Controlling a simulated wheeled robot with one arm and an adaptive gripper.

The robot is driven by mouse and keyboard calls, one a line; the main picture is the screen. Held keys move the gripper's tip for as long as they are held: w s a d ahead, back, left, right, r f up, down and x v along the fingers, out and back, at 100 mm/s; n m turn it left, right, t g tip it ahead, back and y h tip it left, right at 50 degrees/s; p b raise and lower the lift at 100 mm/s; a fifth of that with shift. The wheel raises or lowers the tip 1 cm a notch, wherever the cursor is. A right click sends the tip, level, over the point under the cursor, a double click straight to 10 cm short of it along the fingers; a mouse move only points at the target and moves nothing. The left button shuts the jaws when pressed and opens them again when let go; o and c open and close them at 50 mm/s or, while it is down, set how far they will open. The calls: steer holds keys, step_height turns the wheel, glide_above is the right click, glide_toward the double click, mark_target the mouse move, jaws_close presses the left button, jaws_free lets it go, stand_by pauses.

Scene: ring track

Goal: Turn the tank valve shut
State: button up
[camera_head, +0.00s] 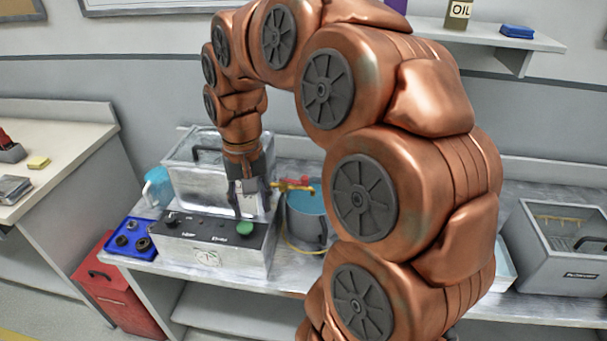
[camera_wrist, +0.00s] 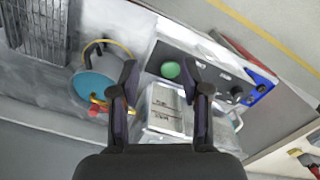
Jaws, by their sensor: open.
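A red and yellow valve fitting (camera_head: 294,186) sits by the rim of a round grey tank (camera_head: 305,228) with blue liquid. My gripper (camera_head: 252,210) points down, open and empty, left of the valve and above the control box (camera_head: 212,240) with a green button (camera_head: 245,228). In the wrist view, the open fingers (camera_wrist: 162,72) have the green button (camera_wrist: 171,70) between them in the picture. There the tank (camera_wrist: 95,85) lies left of the fingers, and a small red part (camera_wrist: 97,110) shows at its edge. My arm hides part of the tank's surroundings in the head view.
A lidded metal box (camera_head: 190,180) stands behind the control box. A blue tray (camera_head: 128,240) with dark round parts lies left. A yellow hose (camera_head: 303,250) runs near the tank. A grey basin (camera_head: 560,250) stands far right, and a red box (camera_head: 118,297) is below left.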

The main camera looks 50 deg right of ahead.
steer(key=w+d+m, duration=0.4)
steer(key=w+d, duration=0.1)
steer(key=d, duration=0.6)
steer(key=m, duration=0.3)
glide_above(304, 177)
steer(key=shift+s+a+f+t, duration=0.1)
steer(key=shift+f+t, duration=0.2)
steer(key=shift+f, duration=0.55)
steer(key=shift+f+p, duration=1.1)
steer(key=shift+f, duration=2.35)
steer(key=shift+c, duration=0.4)
jaws_close()
